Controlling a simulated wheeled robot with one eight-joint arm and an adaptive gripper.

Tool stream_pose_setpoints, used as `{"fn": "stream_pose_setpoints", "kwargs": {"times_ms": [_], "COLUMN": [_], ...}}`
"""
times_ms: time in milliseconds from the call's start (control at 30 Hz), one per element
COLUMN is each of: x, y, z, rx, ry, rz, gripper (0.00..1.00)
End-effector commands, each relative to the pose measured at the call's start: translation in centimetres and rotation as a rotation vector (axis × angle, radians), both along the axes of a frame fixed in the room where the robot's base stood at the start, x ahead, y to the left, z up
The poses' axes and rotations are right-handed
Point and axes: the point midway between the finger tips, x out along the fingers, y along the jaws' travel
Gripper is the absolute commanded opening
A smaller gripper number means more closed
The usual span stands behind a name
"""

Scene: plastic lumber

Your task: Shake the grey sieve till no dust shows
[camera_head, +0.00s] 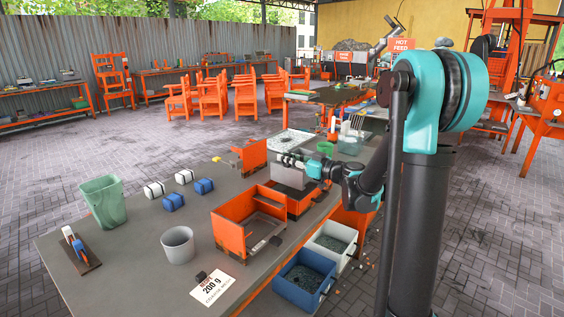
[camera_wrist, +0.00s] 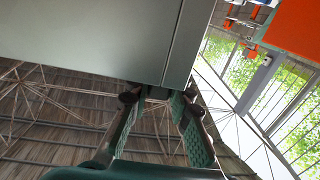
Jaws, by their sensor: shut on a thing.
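The grey sieve (camera_head: 290,177) looks like a grey box, held above an orange and dark box at the table's right side. My gripper (camera_head: 286,159) reaches in from the right and is shut on the sieve's upper edge. In the wrist view the sieve (camera_wrist: 90,40) fills the upper left as a plain grey face, and my gripper's fingers (camera_wrist: 158,93) close on its rim. The inside of the sieve is hidden in both views, so I cannot tell whether dust is in it.
An open orange box (camera_head: 229,236) stands in front, with a grey cup (camera_head: 178,245) and a green bucket (camera_head: 104,203) to the left. White (camera_head: 333,246) and blue (camera_head: 302,289) bins of dark bits stand beside the table.

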Motion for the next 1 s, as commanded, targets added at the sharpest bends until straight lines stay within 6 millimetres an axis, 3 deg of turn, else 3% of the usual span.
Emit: {"fn": "stream_pose_setpoints", "kwargs": {"times_ms": [300,333,500,800,1000], "x": [0.6,0.6,0.6,0.5,-0.7], "y": [-0.4,-0.4,-0.4,-0.6,-2.5], "z": [0.0,0.0,0.0,0.0,0.0], "rx": [0.0,0.0,0.0,0.0,0.0], "ry": [0.0,0.0,0.0,0.0,0.0], "rz": [0.001,0.001,0.001,0.0,-0.003], "gripper": [0.0,0.23,0.41,0.41,0.41]}}
